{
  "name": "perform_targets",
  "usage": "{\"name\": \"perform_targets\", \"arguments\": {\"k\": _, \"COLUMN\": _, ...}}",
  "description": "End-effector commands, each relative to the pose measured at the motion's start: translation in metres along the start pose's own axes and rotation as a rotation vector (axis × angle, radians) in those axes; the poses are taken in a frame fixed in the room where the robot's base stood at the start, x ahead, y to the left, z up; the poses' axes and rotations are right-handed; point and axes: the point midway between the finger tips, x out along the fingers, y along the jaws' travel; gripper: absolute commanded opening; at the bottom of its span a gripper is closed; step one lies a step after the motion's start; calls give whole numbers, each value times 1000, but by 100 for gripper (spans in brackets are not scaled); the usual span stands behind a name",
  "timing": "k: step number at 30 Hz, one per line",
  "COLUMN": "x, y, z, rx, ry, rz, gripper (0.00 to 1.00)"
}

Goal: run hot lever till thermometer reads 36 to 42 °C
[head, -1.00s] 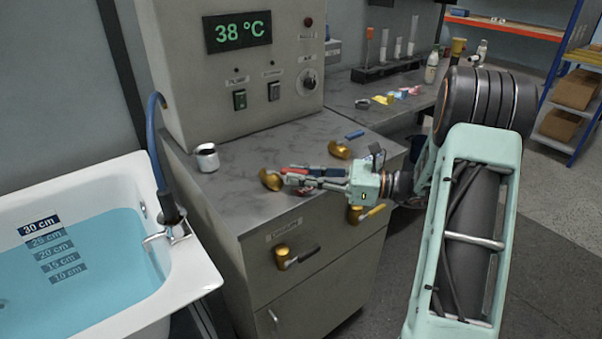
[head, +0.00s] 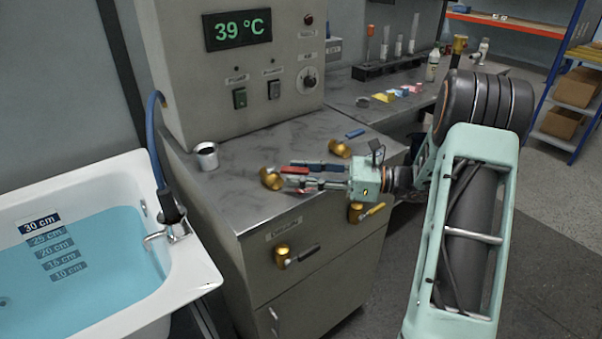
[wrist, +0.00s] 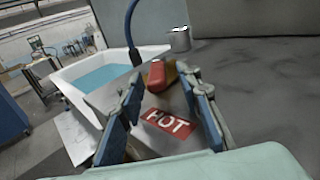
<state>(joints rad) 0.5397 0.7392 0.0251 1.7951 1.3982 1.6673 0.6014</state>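The thermometer display (head: 237,30) on the grey cabinet reads 39 °C in green. The hot lever is a brass valve (head: 271,178) with a red handle (head: 296,170) on the cabinet's top; the red handle also shows in the wrist view (wrist: 156,75), above a red HOT label (wrist: 168,124). My gripper (head: 300,176) is at the handle. In the wrist view its blue-padded fingers (wrist: 168,98) stand apart on either side of the handle, with gaps showing.
A metal cup (head: 207,157) stands on the cabinet top left of the lever. A blue-handled valve (head: 340,148) is behind my gripper, a yellow-handled valve (head: 357,212) and a black-handled valve (head: 284,257) are on the cabinet front. A blue hose (head: 155,140) runs to the tub tap.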

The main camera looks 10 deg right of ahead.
Motion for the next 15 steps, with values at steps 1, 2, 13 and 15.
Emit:
{"name": "perform_targets", "arguments": {"k": 1, "x": 0, "y": 0, "z": 0, "rx": 0, "ry": -1, "rz": 0, "gripper": 32}}
{"name": "perform_targets", "arguments": {"k": 2, "x": 0, "y": 0, "z": 0, "rx": 0, "ry": -1, "rz": 1, "gripper": 32}}
{"name": "perform_targets", "arguments": {"k": 13, "x": -26, "y": -1, "z": 0, "rx": 0, "ry": -1, "rz": -4, "gripper": 32}}
{"name": "perform_targets", "arguments": {"k": 15, "x": -41, "y": -1, "z": 0, "rx": -1, "ry": -1, "rz": -4, "gripper": 32}}
